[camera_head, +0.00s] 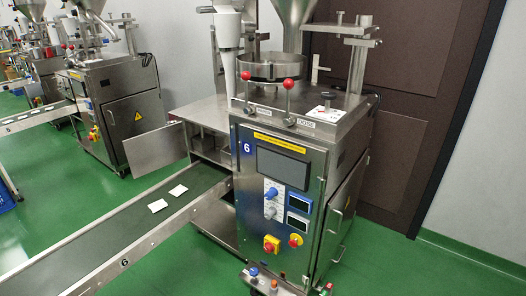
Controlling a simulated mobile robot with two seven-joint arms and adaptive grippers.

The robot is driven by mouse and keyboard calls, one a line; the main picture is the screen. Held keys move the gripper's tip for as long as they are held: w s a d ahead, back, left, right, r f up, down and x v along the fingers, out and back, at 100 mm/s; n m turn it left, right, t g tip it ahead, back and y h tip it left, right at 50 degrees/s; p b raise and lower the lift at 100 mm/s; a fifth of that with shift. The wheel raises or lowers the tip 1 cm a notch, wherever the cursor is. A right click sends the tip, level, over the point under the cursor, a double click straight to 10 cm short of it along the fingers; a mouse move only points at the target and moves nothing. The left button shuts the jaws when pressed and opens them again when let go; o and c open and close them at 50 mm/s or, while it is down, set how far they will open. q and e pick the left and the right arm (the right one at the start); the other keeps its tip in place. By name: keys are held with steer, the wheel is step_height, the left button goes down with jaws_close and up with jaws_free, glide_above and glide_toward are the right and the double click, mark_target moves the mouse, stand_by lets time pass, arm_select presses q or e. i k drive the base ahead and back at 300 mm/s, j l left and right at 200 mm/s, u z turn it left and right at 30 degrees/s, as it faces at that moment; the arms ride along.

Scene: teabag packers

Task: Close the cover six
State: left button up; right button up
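A flat metal panel (155,149) stands out to the left from the side table of this machine, swung open. On the right side of the machine is a metal door (343,212) with a handle and a yellow warning sign; I cannot tell whether it is fully shut. A round metal ring-shaped part (271,67) sits on top, beside two red-knobbed levers. Neither of my grippers is in view.
A conveyor (120,235), also marked 6, runs from the machine to the lower left with two white packets on it. Similar machines (120,110) stand at the back left. A brown door (415,95) is behind. Green floor (440,268) is clear at the right.

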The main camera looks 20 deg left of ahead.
mark_target(147, 152)
steer(key=u, duration=0.5)
steer(key=i+u, duration=0.15)
steer(key=u, duration=0.35)
steer(key=i+u, duration=0.15)
steer(key=u, duration=0.35)
steer(key=i+u, duration=0.15)
steer(key=u, duration=0.35)
steer(key=i+l+u, duration=0.15)
steer(key=u, duration=0.35)
